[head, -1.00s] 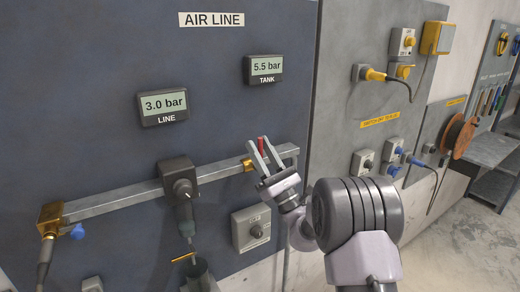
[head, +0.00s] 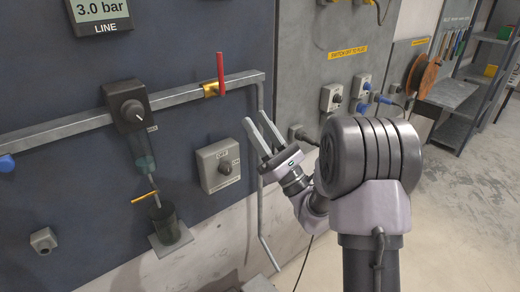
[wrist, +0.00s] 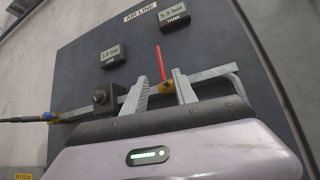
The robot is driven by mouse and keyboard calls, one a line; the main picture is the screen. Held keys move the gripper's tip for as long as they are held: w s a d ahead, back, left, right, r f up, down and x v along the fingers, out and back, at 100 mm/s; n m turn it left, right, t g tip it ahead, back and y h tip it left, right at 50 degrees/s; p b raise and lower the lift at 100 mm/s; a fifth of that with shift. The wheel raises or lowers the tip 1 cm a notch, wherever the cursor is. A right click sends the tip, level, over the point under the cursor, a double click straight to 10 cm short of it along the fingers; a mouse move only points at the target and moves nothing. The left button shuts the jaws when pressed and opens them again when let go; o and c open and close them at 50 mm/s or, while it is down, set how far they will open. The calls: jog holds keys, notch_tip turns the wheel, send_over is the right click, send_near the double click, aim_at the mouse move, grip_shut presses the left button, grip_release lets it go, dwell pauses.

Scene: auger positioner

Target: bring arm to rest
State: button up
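My gripper (head: 257,134) is open and empty in the head view, with its two fingers apart and pointing up and left toward the panel. It is below and to the right of the red lever (head: 220,72) on the brass valve (head: 211,89), and apart from it. In the wrist view the gripper (wrist: 160,83) shows with fingers spread, and the upright red lever (wrist: 162,63) is seen beyond them. My arm is bent in front of the panel's right edge.
The dark panel (head: 190,40) carries a pipe (head: 60,131), a grey regulator (head: 130,107) and a switch box (head: 218,164). A cup (head: 166,224) sits on a small shelf. Sockets (head: 332,97) are on the grey panel. Open floor (head: 450,220) lies at right.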

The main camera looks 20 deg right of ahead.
jog(key=shift+s+d+f, duration=0.2)
jog(key=shift+s+f, duration=0.05)
jog(key=shift+s, duration=0.05)
